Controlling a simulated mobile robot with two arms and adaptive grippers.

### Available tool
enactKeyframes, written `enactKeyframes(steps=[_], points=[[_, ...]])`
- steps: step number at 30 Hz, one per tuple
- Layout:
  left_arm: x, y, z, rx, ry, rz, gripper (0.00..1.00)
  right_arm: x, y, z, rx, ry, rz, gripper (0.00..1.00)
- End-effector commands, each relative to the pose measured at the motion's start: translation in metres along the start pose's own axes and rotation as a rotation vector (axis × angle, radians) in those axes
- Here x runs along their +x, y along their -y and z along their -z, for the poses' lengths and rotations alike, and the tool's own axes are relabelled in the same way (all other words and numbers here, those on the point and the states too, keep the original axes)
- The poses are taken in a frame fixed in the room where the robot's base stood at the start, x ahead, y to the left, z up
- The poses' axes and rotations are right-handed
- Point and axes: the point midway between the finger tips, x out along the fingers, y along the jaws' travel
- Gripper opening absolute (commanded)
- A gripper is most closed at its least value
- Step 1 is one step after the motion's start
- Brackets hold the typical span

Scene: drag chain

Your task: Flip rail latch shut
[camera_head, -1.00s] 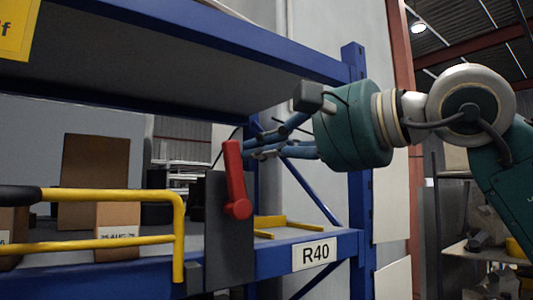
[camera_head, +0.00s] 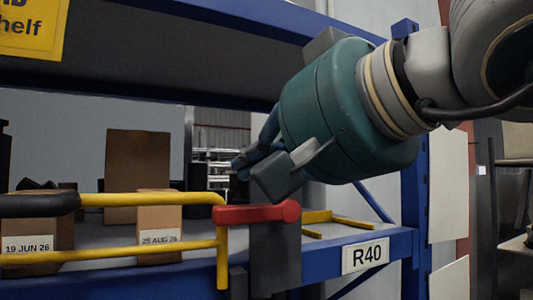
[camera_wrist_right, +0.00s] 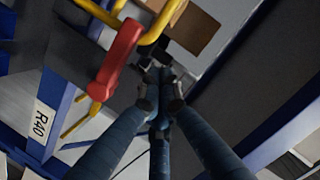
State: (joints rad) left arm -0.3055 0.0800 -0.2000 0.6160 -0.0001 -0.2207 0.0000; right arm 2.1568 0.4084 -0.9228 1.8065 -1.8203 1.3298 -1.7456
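The red latch lever (camera_head: 255,213) lies flat on its dark grey mounting plate (camera_head: 275,260). Its pivot is at the right, and its free end points left to the corner of the yellow rail (camera_head: 150,200). In the right wrist view the red lever (camera_wrist_right: 117,55) crosses the yellow rail (camera_wrist_right: 165,20). My right gripper (camera_head: 242,165) is above and behind the lever, apart from it. Its blue fingers are drawn together at the tips (camera_wrist_right: 160,85), with nothing seen between them. My left gripper is not in view.
Cardboard boxes (camera_head: 160,215) stand on the blue shelf behind the rail. The shelf's front beam carries an R40 label (camera_head: 365,255). A blue upright (camera_head: 412,200) stands right of it, and an upper shelf beam (camera_head: 230,25) runs overhead.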

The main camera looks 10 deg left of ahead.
Motion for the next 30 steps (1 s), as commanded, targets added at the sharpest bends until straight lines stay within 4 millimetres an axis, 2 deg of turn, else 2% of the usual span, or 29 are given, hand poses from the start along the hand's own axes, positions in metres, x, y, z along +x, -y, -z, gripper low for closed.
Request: enactKeyframes(steps=[4,9,12,30], points=[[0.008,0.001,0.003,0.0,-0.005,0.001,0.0,0.003,0.002,-0.013,-0.002,0.0,0.0,0.0],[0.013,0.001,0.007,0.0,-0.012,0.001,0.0,0.005,0.004,-0.022,-0.12,-0.001,-0.028,0.0],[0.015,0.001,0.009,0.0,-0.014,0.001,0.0,0.006,0.004,-0.026,-0.132,0.0,-0.032,0.0],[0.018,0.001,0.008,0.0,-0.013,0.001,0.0,0.008,0.004,-0.033,-0.128,0.0,-0.031,0.0]])
